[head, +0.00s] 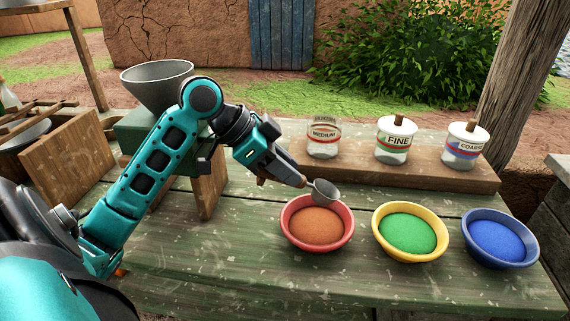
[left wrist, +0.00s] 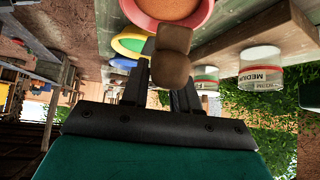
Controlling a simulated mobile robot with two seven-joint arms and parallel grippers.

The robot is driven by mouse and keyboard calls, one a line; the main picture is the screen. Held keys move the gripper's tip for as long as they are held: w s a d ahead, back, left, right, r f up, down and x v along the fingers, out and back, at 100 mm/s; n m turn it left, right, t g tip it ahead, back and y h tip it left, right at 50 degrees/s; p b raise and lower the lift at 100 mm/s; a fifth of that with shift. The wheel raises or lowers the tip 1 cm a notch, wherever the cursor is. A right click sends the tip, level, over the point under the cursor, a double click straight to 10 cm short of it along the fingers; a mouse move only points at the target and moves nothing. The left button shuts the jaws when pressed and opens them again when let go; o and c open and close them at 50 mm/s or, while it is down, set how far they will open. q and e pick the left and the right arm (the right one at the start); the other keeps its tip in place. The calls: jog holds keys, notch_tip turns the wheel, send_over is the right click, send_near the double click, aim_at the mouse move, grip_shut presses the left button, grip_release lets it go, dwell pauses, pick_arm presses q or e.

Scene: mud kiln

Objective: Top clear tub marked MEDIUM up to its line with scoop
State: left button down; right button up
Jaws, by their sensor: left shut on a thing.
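The clear tub marked MEDIUM (head: 323,138) stands open, without a lid, at the left end of the wooden ledge; it also shows in the left wrist view (left wrist: 261,72). A red line runs round it below the label, and I cannot make out any fill. My left gripper (head: 293,178) is shut on the wooden handle of the metal scoop (head: 323,192). The scoop's bowl is over the back rim of the red bowl (head: 290,238), which holds orange-brown powder (head: 317,226). What the scoop holds is unclear. My right gripper is not in view.
Lidded tubs marked FINE (head: 396,140) and COARSE (head: 465,146) stand right of the MEDIUM tub on the ledge (head: 360,173). A yellow bowl (head: 381,240) of green powder and a blue bowl (head: 480,254) of blue powder stand in front. A grey funnel (head: 157,86) is at back left.

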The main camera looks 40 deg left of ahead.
aim_at(285, 185)
pick_arm(q)
notch_tip(285, 185, down, 2)
jog(key=shift+f+b, duration=0.1)
jog(key=shift+b, duration=0.75)
jog(key=shift+f+b, duration=0.8)
jog(key=shift+b, duration=0.05)
jog(key=shift+f, duration=0.25)
jog(key=shift+f+b, duration=1.15)
jog(key=shift+f, duration=0.65)
jog(key=shift+f+b, duration=0.3)
jog(key=shift+f, duration=0.35)
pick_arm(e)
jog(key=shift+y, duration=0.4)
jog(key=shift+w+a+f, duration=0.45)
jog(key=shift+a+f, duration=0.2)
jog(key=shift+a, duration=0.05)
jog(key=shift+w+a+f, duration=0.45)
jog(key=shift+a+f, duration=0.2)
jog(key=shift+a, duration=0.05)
pick_arm(q)
jog(key=shift+f, duration=0.1)
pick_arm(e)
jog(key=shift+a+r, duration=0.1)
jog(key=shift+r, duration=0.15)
pick_arm(q)
jog(key=shift+f+p, duration=0.3)
jog(key=shift+p, duration=0.25)
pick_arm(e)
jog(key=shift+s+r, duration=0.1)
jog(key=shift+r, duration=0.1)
